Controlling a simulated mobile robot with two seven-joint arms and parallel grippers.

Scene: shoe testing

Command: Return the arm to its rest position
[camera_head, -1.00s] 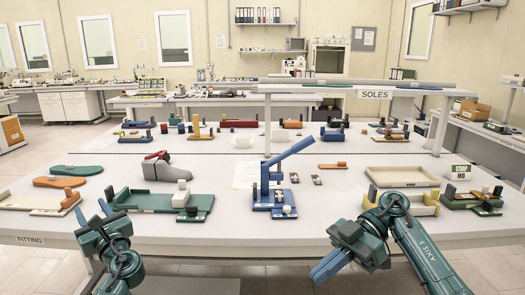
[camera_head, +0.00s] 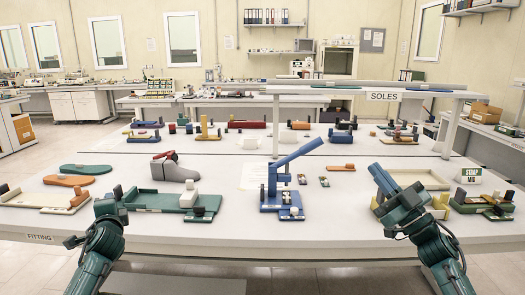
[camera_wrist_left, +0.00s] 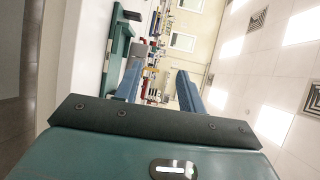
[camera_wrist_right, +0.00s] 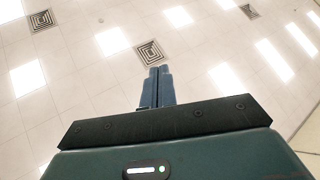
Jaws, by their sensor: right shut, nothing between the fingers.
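My right gripper (camera_head: 379,178) is raised over the right side of the near table (camera_head: 290,236), beside the shallow beige tray (camera_head: 428,180), with its fingers pointing up and left. The right wrist view shows its blue fingers (camera_wrist_right: 157,85) pressed together with nothing between them, against the ceiling. My left arm (camera_head: 102,235) is at the table's left front edge. In the left wrist view the fingers of my left gripper (camera_wrist_left: 160,70) stand well apart and empty.
A green fixture (camera_head: 150,202) stands close to my left arm, with a grey shoe last (camera_head: 175,172) behind it. A blue lever press (camera_head: 283,190) stands mid-table. A green fixture (camera_head: 483,205) sits at the right. The table's front strip between the arms is clear.

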